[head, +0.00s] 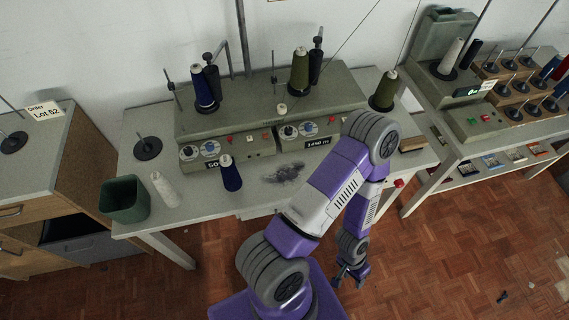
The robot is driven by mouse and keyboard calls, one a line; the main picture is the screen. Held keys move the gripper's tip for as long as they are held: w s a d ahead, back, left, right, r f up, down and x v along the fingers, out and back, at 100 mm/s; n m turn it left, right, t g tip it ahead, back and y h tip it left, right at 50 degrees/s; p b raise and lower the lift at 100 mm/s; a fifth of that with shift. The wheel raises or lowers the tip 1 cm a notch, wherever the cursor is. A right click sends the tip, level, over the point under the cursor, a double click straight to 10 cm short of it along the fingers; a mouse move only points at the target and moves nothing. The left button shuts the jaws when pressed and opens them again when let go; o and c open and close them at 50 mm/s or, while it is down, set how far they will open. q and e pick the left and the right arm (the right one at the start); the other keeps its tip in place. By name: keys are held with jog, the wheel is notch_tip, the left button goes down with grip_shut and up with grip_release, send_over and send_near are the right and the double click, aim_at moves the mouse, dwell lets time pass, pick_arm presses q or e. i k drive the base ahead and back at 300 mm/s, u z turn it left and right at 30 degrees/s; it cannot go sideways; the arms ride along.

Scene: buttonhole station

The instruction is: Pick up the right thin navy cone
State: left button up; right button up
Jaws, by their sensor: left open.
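Two slim navy cones show in the head view. One navy cone (230,174) stands upright on the table in front of the grey winding machine. It is the one further right. The other navy cone (202,92) stands on top of the machine at its left end, beside a dark post or cone. My left gripper (350,284) is open and empty. It hangs low over the wooden floor, in front of the table and well to the right of and below both navy cones. My right gripper is not in view.
On the table (185,207) are a dark green bin (124,200), a white cone (164,189) and a dark fluffy patch (284,173). Olive cones stand on the machine (299,70) and at its right end (384,90). A drawer cabinet (76,190) is at left.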

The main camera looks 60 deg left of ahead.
aim_at(232, 180)
jog(key=z, duration=0.7)
jog(key=k, duration=1.1)
jog(key=u, duration=0.65)
